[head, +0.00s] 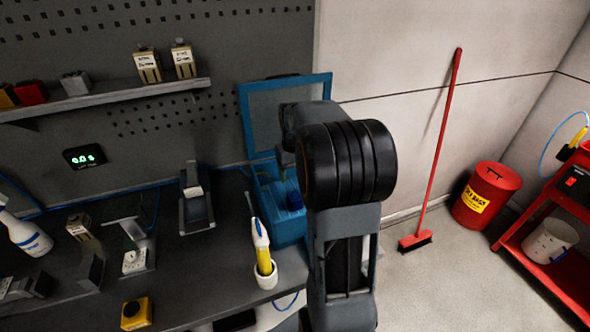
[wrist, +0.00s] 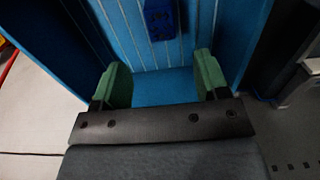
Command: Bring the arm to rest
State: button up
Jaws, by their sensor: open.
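My arm rises in the middle of the head view, and its thick black joint hides part of the bench's right end. My gripper (wrist: 162,78) shows in the wrist view with its two green fingers wide apart and nothing between them. It points into or over a blue ribbed surface, seemingly the blue case (head: 289,228) whose lid stands open in the head view. A dark blue object (wrist: 160,18) lies beyond the fingertips, apart from them.
The dark bench (head: 190,270) holds a white cup (head: 265,276) with a yellow tool, a yellow button box (head: 136,313) and a spray bottle (head: 22,235). A shelf (head: 110,98) hangs above. Right stand a red broom (head: 433,150), red bin (head: 486,195) and red cart (head: 545,262); floor between is clear.

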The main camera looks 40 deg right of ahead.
jog(key=shift+r, duration=0.7)
